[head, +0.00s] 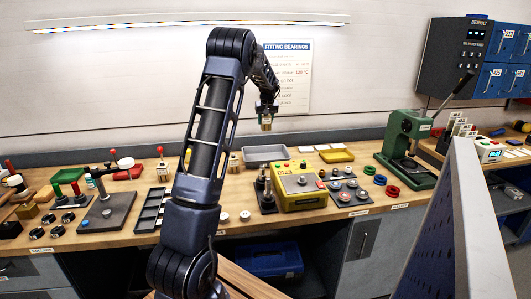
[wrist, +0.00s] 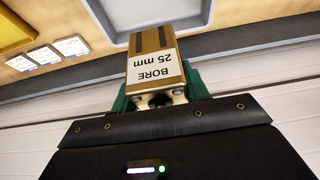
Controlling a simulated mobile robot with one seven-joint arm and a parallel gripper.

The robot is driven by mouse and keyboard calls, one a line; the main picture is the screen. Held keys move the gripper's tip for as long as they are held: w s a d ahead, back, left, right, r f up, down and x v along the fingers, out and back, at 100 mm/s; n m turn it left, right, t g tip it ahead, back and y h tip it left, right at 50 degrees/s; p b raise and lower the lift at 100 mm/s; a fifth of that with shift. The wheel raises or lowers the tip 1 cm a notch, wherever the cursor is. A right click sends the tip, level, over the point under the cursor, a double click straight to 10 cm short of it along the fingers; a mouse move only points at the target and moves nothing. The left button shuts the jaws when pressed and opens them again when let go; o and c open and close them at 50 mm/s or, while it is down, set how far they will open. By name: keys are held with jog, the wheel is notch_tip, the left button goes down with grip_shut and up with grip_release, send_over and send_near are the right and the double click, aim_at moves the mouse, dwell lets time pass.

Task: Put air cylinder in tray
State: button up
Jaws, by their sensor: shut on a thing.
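My gripper (head: 267,108) is raised above the back of the workbench, in front of the wall. In the wrist view the air cylinder (wrist: 153,72) sits between the green fingers and bears an upside-down label reading "BORE 25 mm". A grey tray (head: 265,154) lies on the bench below the gripper. Its rim (wrist: 112,28) shows at the top of the wrist view, partly behind the cylinder. The cylinder is held apart from the tray. The tray's interior looks empty where visible.
A yellow tray (head: 336,156) and white labels lie right of the grey tray. A yellow box (head: 300,187) with buttons stands in front. A green press (head: 407,150) is at right. Fixtures and a dark slotted rack (head: 150,210) fill the left bench. A slanted panel (head: 465,220) stands at front right.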

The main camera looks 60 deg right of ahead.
notch_tip(320, 180, down, 18)
jog(key=shift+r, duration=0.25)
dwell(0.4)
jog(key=shift+f, duration=0.15)
jog(key=o, duration=1.3)
